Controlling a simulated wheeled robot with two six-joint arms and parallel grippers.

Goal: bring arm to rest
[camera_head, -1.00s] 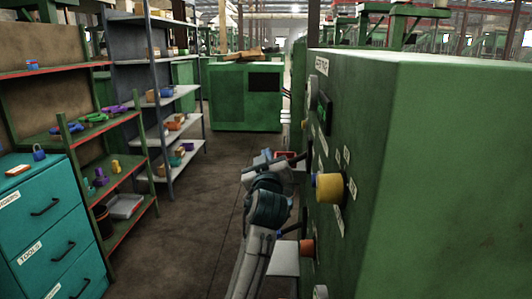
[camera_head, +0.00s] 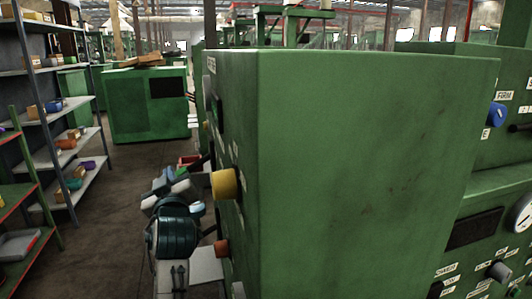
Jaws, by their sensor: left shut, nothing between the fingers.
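My left arm (camera_head: 172,236) rises from the bottom, beside the left face of a large green machine (camera_head: 350,150). My left gripper (camera_head: 190,172) is at its far end, small and partly covered by my own arm links. It is shut and holds nothing. A yellow cylinder (camera_head: 225,184) sticks out of the machine's left face, just right of the arm. A smaller orange cylinder (camera_head: 221,248) sits lower on that face. My right gripper is not in view.
Grey shelves (camera_head: 70,150) with small coloured parts stand at the left. A green cabinet (camera_head: 145,105) stands farther back. The brown floor (camera_head: 110,240) between shelves and machine is clear. Another machine panel with knobs, a gauge (camera_head: 523,213) and a blue knob (camera_head: 497,114) is at the right.

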